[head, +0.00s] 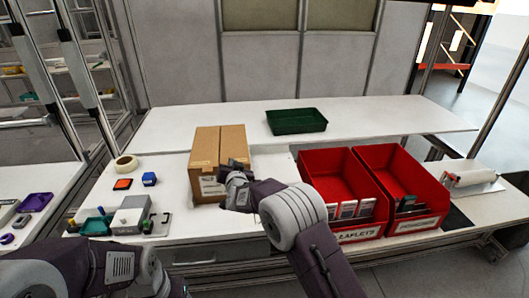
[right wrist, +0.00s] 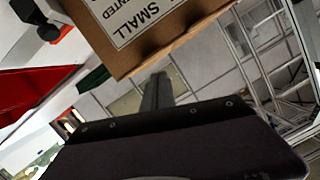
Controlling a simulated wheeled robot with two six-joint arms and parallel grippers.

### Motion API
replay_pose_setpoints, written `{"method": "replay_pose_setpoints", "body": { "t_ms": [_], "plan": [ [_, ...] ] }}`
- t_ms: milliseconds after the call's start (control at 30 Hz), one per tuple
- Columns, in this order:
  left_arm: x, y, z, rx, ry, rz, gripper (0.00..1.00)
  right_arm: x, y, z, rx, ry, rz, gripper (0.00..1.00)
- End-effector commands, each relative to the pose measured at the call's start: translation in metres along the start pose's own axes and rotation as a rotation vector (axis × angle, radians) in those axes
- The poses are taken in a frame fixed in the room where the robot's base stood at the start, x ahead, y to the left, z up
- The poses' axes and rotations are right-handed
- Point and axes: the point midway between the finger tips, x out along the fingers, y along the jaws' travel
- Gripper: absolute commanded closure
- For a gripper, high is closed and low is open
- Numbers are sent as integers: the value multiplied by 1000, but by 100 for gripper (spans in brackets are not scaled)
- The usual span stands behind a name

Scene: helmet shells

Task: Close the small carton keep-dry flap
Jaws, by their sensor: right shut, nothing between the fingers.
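The small carton (head: 207,148) is a brown cardboard box standing on the white bench, left of the red bins. Its top looks closed across, with a seam running front to back; I cannot tell from here which part is the keep-dry flap. In the right wrist view the carton (right wrist: 175,45) fills the upper middle, with a white label reading "SMALL". My right gripper (head: 236,170) is shut and empty at the carton's front right side; I cannot tell if it touches. It shows in the right wrist view (right wrist: 158,90) just below the carton's edge. My left gripper is not in view.
A green tray (head: 296,121) sits on the back shelf. A tape roll (head: 126,164), a blue block (head: 149,179) and a grey device (head: 131,214) lie to the left.

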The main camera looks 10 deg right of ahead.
Motion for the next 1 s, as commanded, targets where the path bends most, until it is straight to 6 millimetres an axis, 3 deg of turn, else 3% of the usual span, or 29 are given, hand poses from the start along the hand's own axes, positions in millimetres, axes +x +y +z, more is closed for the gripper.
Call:
{"method": "replay_pose_setpoints", "body": {
  "t_ms": [400,1000],
  "plan": [
    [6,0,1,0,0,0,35,5,-2,19,2,2,-1,100],
    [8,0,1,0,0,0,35,6,-1,24,2,-2,-1,100]
  ]
}}
